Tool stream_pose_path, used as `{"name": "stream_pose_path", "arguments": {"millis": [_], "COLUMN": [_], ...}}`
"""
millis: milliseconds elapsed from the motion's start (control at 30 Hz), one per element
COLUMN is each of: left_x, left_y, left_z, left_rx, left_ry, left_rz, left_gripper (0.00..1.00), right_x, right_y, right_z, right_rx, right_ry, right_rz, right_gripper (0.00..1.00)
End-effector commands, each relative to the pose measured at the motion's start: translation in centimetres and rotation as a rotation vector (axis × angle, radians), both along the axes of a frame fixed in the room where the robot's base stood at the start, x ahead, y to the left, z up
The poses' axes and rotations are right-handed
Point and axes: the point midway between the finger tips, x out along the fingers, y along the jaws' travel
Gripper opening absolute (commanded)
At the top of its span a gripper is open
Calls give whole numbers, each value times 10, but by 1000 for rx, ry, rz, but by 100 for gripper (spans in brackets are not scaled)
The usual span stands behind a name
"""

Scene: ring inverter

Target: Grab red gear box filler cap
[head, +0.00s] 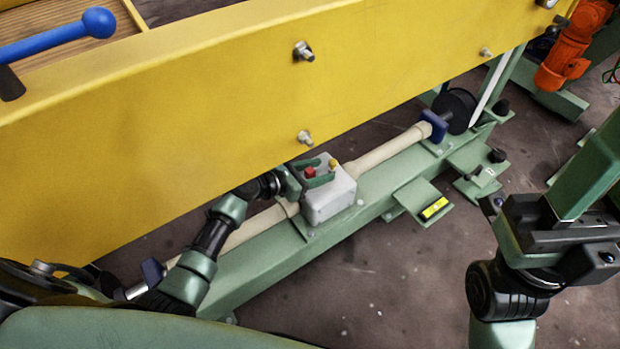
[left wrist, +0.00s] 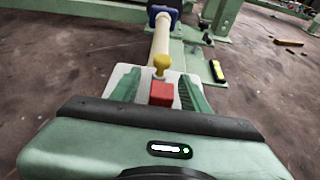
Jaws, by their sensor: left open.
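The red gear box filler cap (head: 310,172) sits on top of the white gear box (head: 329,204). In the left wrist view the red cap (left wrist: 161,93) lies between the two green fingers of my left gripper (left wrist: 160,92). The fingers stand apart on either side of it, and I see gaps between cap and fingers. In the head view my left gripper (head: 317,173) reaches in from the left over the gear box top. A yellow cap (left wrist: 161,63) stands just beyond the red one. My right arm shows at the right, but its fingertips cannot be made out.
A large yellow beam (head: 200,120) runs above and behind the gear box. A cream shaft (head: 380,154) runs out of the box along the green base beam (head: 250,259). A yellow level (head: 433,208) lies on a green plate at the right.

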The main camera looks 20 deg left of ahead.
Motion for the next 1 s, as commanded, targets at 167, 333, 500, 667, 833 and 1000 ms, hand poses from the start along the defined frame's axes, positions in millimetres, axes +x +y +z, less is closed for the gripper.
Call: {"name": "stream_pose_path", "arguments": {"millis": [167, 333, 500, 667, 833, 1000], "left_x": [0, 0, 0, 0, 0, 0], "left_y": [0, 0, 0, 0, 0, 0], "left_z": [0, 0, 0, 2, 21, 53], "left_rx": [1, 1, 1, 1, 1, 1], "left_ry": [1, 1, 1, 1, -1, -1], "left_rz": [0, 0, 0, 0, 1, 0], "left_gripper": [45, 4, 0, 0, 0, 0], "right_x": [0, 0, 0, 0, 1, -4], "right_y": [0, 0, 0, 0, -1, -3], "right_z": [1, 0, 0, 1, -2, -9], "right_rx": [0, 0, 0, 0, 0, 6], "right_ry": [1, 1, 1, 0, 45, 114], "right_rz": [0, 0, 0, 0, 2, 6], "right_gripper": [36, 36, 36, 36, 36, 36]}}
